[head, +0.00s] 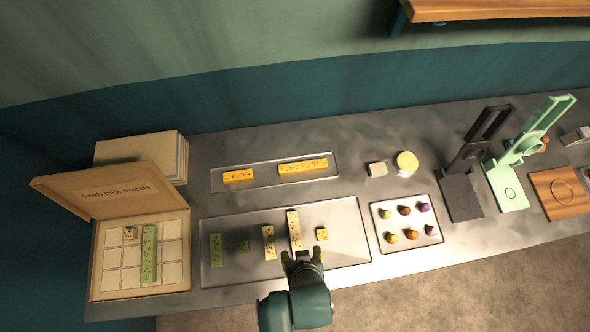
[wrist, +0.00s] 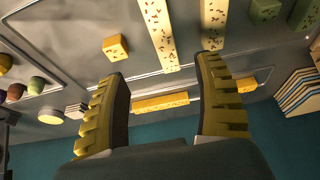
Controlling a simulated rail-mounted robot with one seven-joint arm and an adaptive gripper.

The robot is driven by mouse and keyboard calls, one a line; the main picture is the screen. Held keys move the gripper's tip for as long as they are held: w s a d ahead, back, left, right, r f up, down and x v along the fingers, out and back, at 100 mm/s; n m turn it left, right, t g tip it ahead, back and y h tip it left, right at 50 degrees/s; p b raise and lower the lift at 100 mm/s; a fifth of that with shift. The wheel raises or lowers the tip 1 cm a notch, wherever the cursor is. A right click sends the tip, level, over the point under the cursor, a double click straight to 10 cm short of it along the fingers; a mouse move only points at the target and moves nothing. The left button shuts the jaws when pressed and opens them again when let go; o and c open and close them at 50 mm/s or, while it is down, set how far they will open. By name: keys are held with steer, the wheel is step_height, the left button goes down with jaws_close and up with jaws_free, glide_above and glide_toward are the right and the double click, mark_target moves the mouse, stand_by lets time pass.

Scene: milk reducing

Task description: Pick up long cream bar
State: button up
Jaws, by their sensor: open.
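The long cream bar (head: 293,226) is speckled and lies on the large grey tray (head: 345,215), pointing away from my arm. My gripper (head: 302,256) is open and empty, at the near end of this bar in the head view, partly hiding it. In the wrist view the long cream bar (wrist: 158,35) shows beyond the gap between the spread yellow-padded fingers of my gripper (wrist: 163,67). It seems apart from both fingers. A shorter cream bar (head: 268,243) and a small cream cube (head: 321,234) lie on either side of it.
A green bar (head: 215,251) and green cube (head: 243,246) share the tray. A tray behind holds two yellow bars (head: 303,166). An open compartment box (head: 98,270) stands left, with a green bar and cream cube inside. A tray of colored sweets (head: 411,238) is right.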

mark_target(296, 239)
steer(key=b+x, duration=0.1)
steer(key=x, duration=0.6)
steer(key=shift+f, duration=0.35)
steer(key=x, duration=0.5)
steer(key=shift+w+a+f, duration=0.25)
steer(key=shift+a+f, duration=0.05)
jaws_close()
